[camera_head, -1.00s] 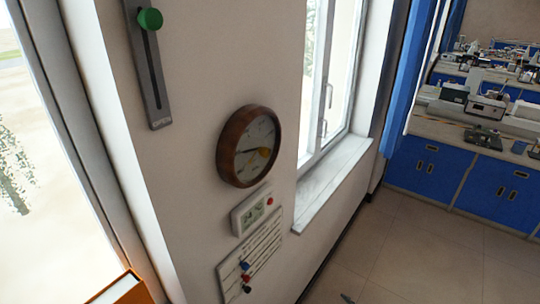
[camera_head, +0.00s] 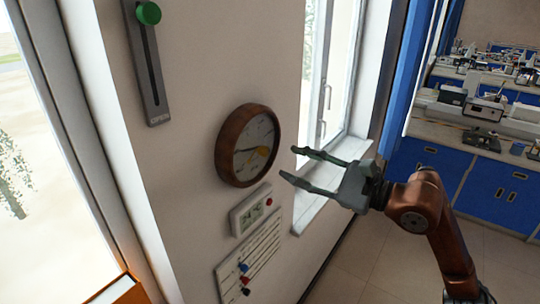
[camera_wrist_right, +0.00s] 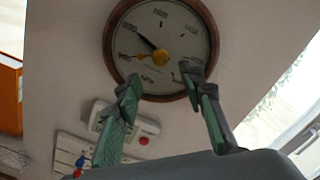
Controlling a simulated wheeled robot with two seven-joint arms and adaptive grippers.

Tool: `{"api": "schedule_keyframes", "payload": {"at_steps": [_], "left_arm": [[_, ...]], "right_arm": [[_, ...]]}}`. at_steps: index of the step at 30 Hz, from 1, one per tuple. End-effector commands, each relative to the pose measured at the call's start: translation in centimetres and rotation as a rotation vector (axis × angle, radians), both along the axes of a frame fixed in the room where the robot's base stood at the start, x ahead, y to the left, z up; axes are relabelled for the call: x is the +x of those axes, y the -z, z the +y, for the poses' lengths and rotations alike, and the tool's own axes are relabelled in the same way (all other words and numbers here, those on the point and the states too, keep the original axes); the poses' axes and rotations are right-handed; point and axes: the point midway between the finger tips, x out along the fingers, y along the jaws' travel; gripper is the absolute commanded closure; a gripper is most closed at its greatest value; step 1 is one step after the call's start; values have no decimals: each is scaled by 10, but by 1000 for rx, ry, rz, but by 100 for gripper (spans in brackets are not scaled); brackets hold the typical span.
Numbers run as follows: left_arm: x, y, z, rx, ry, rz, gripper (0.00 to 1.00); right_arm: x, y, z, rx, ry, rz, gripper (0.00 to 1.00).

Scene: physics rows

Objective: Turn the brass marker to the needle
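A round barometer with a brown wooden rim (camera_head: 223,165) and a pale dial hangs on the wall. It also shows in the right wrist view (camera_wrist_right: 113,35). A dark needle (camera_wrist_right: 147,42) points up and left from the dial's middle in that view. My left gripper is not in view.
A slider plate with a green knob (camera_head: 148,13) is above left. A small white thermometer display (camera_head: 250,210) and a white board with colored pegs (camera_head: 248,258) are below the barometer. A window sill (camera_head: 312,205) lies behind my right gripper.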

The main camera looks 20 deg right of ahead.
Motion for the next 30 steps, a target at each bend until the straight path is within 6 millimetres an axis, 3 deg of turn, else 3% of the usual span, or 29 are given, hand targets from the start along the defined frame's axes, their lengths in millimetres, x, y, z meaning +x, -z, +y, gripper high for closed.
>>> {"api": "schedule_keyframes", "payload": {"at_steps": [4,9,18,30], "left_arm": [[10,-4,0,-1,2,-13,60],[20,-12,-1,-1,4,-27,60],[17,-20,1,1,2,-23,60],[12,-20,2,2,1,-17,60]], "right_arm": [[2,-6,8,-47,18,-37,63],[23,-8,24,-43,16,-35,63],[52,-6,46,-42,16,-34,63],[56,-4,49,-42,17,-32,67]]}}
